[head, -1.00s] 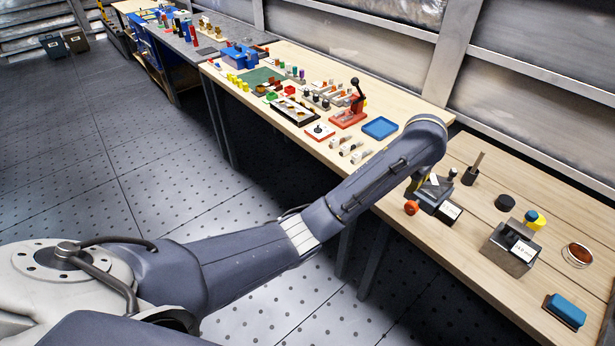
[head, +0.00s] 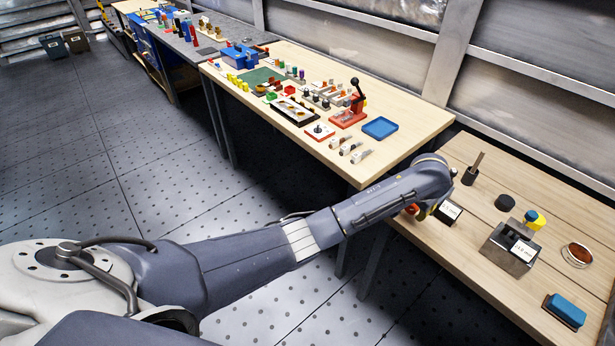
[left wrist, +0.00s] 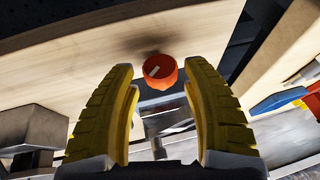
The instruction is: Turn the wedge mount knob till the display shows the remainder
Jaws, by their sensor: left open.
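The orange wedge mount knob (head: 411,209) shows at the front edge of the near bench, partly covered by my left arm. In the left wrist view the knob (left wrist: 160,72), with a pale pointer mark on its face, appears between the tips of my open left gripper (left wrist: 158,80). I see no clear contact of either yellow finger with it. In the head view the left gripper (head: 424,207) is mostly hidden by its wrist. A small white display (head: 450,211) sits right of it; its text is too small to read. My wrist hides most of the mount body. The right gripper is out of view.

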